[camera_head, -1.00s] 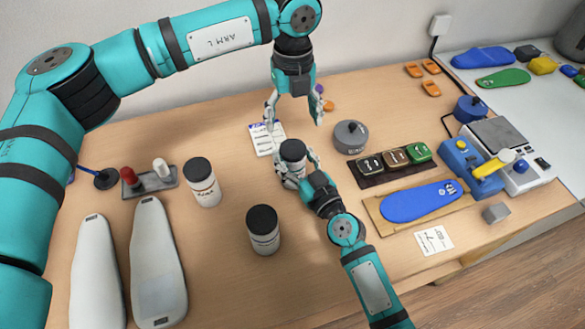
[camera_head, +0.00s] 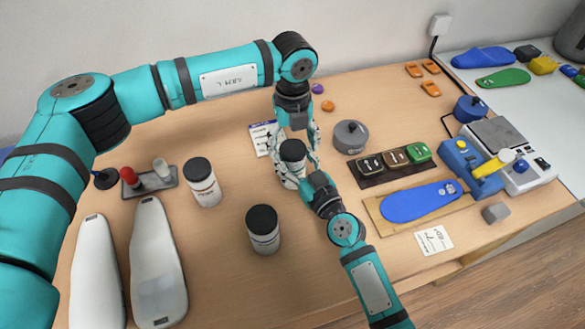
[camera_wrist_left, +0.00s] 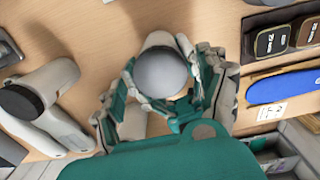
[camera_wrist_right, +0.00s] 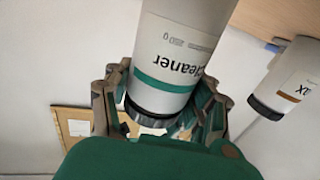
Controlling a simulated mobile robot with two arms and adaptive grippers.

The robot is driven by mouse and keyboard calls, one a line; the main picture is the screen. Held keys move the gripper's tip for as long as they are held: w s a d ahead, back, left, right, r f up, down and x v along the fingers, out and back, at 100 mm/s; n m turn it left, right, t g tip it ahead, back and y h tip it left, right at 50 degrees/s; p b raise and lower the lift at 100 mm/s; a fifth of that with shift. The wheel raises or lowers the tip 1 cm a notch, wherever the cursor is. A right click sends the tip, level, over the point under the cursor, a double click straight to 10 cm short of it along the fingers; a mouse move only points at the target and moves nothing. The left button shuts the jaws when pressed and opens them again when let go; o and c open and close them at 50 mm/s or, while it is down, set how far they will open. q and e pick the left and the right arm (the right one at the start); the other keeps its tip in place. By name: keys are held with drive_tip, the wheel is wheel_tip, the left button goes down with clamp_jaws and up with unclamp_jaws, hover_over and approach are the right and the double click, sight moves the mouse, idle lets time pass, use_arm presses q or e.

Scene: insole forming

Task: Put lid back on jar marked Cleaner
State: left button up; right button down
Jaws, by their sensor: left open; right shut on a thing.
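The jar marked Cleaner (camera_wrist_right: 180,58) is white with a teal band, and its label is upside down in the right wrist view. My right gripper (camera_wrist_right: 158,122) is shut on it near its dark end. In the head view the jar (camera_head: 292,169) stands upright, topped by a black lid (camera_head: 293,150); I cannot tell how tightly it sits. My left gripper (camera_head: 297,143) is open, its fingers lowered around the jar's top. In the left wrist view a round, pale grey top (camera_wrist_left: 161,73) lies between the open fingers (camera_wrist_left: 165,98).
Two other black-lidded jars (camera_head: 204,188) (camera_head: 263,236) stand to the left. A grey round pot (camera_head: 350,138) and a dark tray of small tins (camera_head: 372,181) are close on the right. A printed card (camera_head: 262,141) lies behind.

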use_arm(q)
drive_tip(key=c, duration=1.2)
drive_tip(key=m, duration=0.3)
drive_tip(key=shift+c, duration=0.2)
drive_tip(key=o, duration=1.3)
drive_tip(key=shift+r, duration=2.25)
drive_tip(key=shift+r, duration=0.1)
drive_tip(key=shift+c, duration=0.3)
